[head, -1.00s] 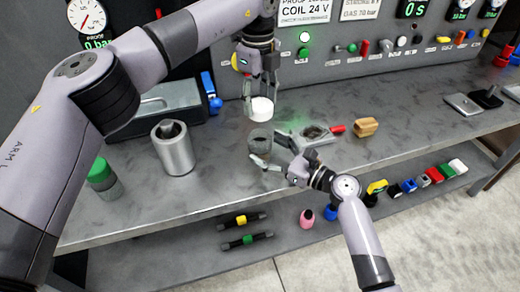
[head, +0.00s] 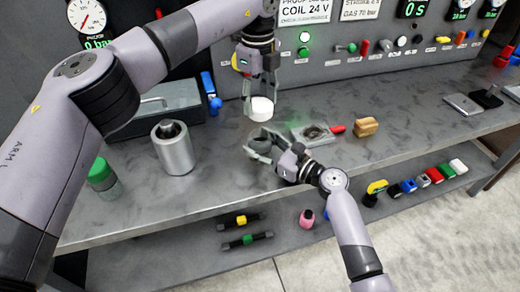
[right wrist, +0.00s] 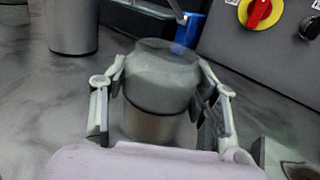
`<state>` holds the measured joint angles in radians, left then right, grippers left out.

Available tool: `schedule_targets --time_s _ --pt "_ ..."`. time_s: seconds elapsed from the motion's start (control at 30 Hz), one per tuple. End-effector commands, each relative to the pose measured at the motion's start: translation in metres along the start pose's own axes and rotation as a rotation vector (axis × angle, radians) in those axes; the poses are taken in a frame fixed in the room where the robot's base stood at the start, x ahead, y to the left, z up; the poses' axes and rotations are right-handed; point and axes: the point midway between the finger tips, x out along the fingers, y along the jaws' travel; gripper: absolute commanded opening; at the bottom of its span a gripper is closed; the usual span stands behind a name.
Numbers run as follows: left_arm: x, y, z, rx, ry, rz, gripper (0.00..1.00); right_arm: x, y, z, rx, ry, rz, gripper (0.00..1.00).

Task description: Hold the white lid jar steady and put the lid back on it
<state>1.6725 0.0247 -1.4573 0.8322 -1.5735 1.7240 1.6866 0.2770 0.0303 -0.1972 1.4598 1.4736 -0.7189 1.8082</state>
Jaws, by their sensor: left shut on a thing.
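The white lid (head: 262,109) is held in my left gripper (head: 261,96), which is shut on it above the bench. The jar (right wrist: 160,85) is a grey, glassy cylinder standing upright in the right wrist view. In the head view the jar (head: 259,146) is small and partly hidden by my right gripper (head: 265,144). The lid is above the jar, apart from it. The fingers of my right gripper stand on both sides of the jar, with their tips close to its wall. Whether they press on it cannot be told.
A metal cylinder (head: 173,148) stands left of the jar, with a green-capped jar (head: 102,175) beyond it. A flat fixture with a red handle (head: 337,130) and a wooden block (head: 366,126) lie to the right. A control panel rises behind.

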Motion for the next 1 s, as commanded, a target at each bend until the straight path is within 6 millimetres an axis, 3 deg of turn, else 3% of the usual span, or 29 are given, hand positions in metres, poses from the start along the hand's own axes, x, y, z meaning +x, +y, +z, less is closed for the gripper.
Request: schedule_targets --time_s 0.73,0.87,1.0 --pt "0.000 0.000 0.000 0.000 0.000 0.000 0.37 0.000 0.000 0.000 0.000 0.001 0.000 0.03" --pt "0.003 0.000 0.000 0.000 0.000 0.001 0.37 0.000 0.000 0.000 0.000 0.001 0.000 0.02" --pt "0.020 0.001 0.000 0.000 0.002 0.003 0.37 0.000 0.000 0.000 0.000 0.001 0.000 0.02"
